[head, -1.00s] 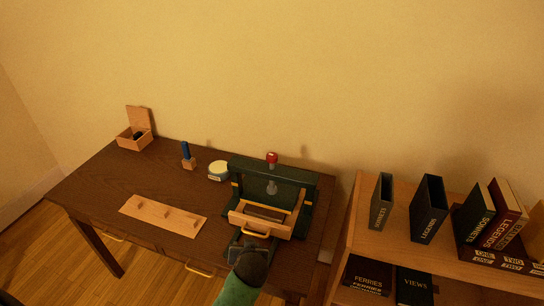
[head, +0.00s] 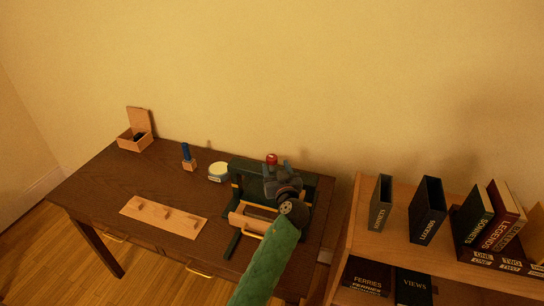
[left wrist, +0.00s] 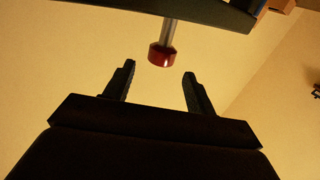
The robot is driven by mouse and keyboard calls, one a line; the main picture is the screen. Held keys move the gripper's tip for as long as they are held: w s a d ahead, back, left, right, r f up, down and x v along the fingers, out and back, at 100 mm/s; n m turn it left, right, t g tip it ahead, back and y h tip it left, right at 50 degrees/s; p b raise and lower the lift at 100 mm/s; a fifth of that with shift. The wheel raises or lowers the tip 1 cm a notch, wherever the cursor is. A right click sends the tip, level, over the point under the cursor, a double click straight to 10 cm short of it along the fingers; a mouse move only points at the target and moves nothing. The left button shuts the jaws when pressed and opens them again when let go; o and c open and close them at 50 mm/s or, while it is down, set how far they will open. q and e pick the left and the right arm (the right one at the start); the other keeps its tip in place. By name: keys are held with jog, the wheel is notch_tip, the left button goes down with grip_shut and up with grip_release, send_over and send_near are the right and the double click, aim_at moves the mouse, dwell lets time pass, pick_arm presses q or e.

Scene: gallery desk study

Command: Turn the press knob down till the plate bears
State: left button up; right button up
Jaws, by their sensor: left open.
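The press (head: 240,170) is a dark green frame at the right of the desk, with a light wooden piece (head: 240,218) in its lower front. Its red knob (head: 271,159) sits above the top bar. My left gripper (head: 277,167) is at the top of the press, right by the knob, open and empty. In the left wrist view the red knob (left wrist: 162,56) on its grey shaft lies just ahead of the two parted fingers, between them and apart from both. My arm covers the middle of the press, so the plate is hidden. My right gripper is not in view.
On the desk (head: 110,185) are an open wooden box (head: 133,143), a blue item in a small block (head: 188,160), a round pale-lidded tub (head: 218,172) and a pegged board (head: 165,217). A bookshelf (head: 360,230) with binders and books stands close on the right.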

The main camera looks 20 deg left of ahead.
aim_at(273, 158)
pick_arm(q)
jog(key=p+x, duration=0.2)
jog(key=x, duration=0.3)
jog(key=shift+w+a+r, duration=0.1)
jog(key=shift+w+a, duration=0.05)
jog(key=shift+w, duration=0.05)
jog(key=shift+w+a+p, duration=0.15)
jog(key=shift+w+p, duration=0.1)
jog(key=shift+p, duration=0.1)
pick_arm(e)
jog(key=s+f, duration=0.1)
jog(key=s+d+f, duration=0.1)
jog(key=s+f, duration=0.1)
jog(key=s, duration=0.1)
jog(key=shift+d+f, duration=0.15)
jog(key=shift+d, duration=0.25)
